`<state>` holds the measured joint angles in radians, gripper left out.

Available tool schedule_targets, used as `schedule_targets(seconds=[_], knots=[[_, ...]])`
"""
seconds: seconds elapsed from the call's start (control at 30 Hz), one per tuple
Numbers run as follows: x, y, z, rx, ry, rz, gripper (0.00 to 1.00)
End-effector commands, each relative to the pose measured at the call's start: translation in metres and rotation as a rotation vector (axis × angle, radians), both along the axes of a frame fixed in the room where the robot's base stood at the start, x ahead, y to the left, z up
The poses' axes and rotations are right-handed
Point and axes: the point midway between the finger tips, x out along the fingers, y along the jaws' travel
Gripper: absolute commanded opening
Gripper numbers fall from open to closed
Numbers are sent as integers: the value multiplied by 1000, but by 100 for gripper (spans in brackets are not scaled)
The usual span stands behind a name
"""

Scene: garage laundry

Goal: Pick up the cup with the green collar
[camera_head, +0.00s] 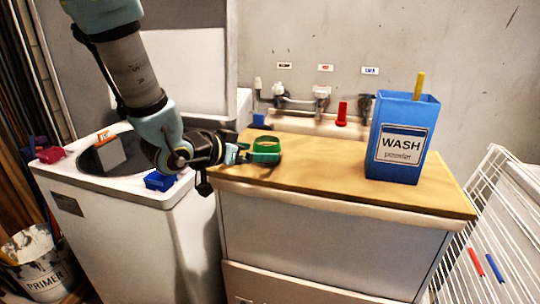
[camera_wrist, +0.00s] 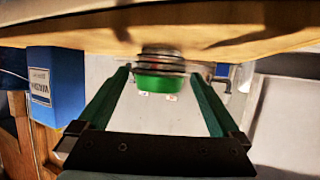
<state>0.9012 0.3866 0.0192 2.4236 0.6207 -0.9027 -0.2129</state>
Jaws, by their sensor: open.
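The cup with the green collar (camera_head: 266,147) stands near the left end of the wooden worktop. In the wrist view the cup (camera_wrist: 160,82) shows a bright green band and a dark ringed part, slightly blurred. My gripper (camera_head: 243,153) is low over the worktop's left edge, just left of the cup. In the wrist view its two fingers are spread, with the cup appearing between their tips (camera_wrist: 160,74). I see no finger clearly touching the cup.
A blue WASH box (camera_head: 400,148) stands on the right of the worktop (camera_head: 320,170). A red bottle (camera_head: 341,114) and taps are behind. Left, a white washer (camera_head: 125,205) carries a blue tray (camera_head: 160,180). A wire rack (camera_head: 500,220) stands right. The middle worktop is clear.

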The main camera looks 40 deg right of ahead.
Motion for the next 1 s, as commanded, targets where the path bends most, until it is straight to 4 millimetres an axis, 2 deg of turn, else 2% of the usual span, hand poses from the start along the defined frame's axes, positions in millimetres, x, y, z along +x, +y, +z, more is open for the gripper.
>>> schedule_targets(seconds=[0.1,0.37,0.6,0.93,1.0], knots=[[3,-16,-5,1,0,0,100],[6,-34,-10,3,1,1,100],[11,-67,-20,3,1,1,100],[13,-73,-24,2,0,4,100],[13,-73,-24,2,0,4,93]])
